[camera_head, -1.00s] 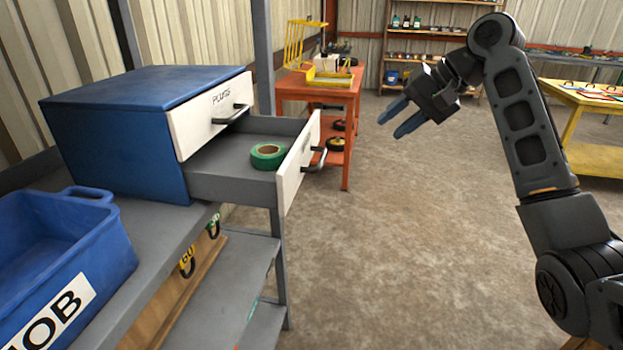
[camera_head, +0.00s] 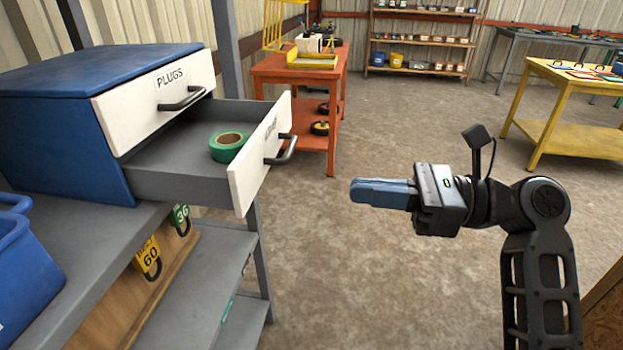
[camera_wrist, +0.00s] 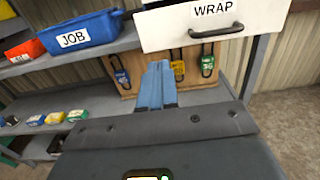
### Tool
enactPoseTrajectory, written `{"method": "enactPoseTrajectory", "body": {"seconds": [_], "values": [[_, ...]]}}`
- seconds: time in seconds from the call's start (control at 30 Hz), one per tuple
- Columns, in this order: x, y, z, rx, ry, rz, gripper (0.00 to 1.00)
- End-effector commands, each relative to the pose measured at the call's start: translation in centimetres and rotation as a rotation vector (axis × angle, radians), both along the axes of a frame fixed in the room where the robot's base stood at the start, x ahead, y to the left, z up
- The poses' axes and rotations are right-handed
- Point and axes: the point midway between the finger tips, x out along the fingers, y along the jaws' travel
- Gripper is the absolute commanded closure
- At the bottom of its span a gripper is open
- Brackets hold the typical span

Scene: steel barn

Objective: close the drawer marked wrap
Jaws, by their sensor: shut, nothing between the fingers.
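The drawer marked WRAP (camera_head: 258,165) is pulled out below the PLUGS drawer (camera_head: 165,92) of a blue cabinet (camera_head: 55,135). A roll of green tape (camera_head: 226,148) lies inside it. The drawer has a white front with a dark bar handle (camera_head: 284,150). In the wrist view, the white front (camera_wrist: 180,27) with its WRAP label faces me at the top. My gripper (camera_head: 356,192) has blue fingers, shut and empty. It is in front of the drawer to the right, apart from it, pointing left toward it. In the wrist view the fingertips (camera_wrist: 158,66) show just below the drawer front.
A blue JOB bin (camera_wrist: 80,37) stands on the grey shelf beside the cabinet. Numbered tags hang on a wooden board (camera_head: 140,275) below. An orange table (camera_head: 300,75) stands behind the drawer. The floor (camera_head: 400,130) around my gripper is clear.

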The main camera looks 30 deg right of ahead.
Motion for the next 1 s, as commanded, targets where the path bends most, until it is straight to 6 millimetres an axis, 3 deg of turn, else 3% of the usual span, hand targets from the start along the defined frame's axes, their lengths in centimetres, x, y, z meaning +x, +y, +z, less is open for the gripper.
{"method": "enactPoseTrajectory", "body": {"seconds": [0.6, 0.8, 1.0], "values": [[6.4, 8.8, 0.0, -0.004, -0.002, 0.005, 1.0], [7.7, 10.5, 0.0, -0.004, -0.002, 0.003, 1.0], [8.0, 11.0, 0.0, -0.005, -0.002, 0.002, 1.0]]}}
